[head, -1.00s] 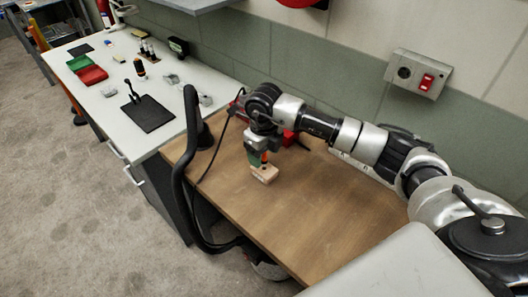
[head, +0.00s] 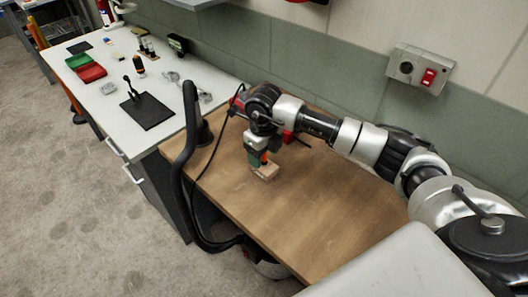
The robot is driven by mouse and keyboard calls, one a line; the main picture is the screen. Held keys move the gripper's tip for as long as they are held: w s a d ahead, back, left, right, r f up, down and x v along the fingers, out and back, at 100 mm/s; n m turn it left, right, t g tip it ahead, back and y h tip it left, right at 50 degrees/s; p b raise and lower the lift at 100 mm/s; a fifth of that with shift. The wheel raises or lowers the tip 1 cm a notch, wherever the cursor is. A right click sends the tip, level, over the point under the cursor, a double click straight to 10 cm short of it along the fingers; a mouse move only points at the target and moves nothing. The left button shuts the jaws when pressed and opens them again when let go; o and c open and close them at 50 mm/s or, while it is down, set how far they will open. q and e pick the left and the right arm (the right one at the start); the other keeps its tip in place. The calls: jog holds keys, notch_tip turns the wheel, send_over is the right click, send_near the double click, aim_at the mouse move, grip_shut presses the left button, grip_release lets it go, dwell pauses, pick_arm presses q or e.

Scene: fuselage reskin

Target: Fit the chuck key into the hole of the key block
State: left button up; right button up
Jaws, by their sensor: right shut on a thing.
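The key block (head: 267,174), a small pale wooden block, sits on the brown wooden bench top. My right gripper (head: 259,161) points down right over the block, its fingertips close to the block's top. It is shut on what seems to be the chuck key, of which only a small orange and dark patch shows between the fingers. The block's hole and the key's tip are hidden by the gripper, so I cannot tell whether the key is in the hole. My left gripper is not in view.
A red object (head: 289,137) lies behind my right wrist, near the wall. A black hose (head: 179,185) loops at the bench's left end. The white table (head: 112,127) at left holds a black mat, red and green trays and small parts. The bench's front is clear.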

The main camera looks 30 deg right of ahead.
jog(key=shift+f+b, duration=0.4)
jog(key=shift+f, duration=0.15)
jog(key=o, duration=1)
jog(key=shift+r, duration=0.1)
jog(key=shift+r+p, duration=1.65)
jog(key=shift+r, duration=0.85)
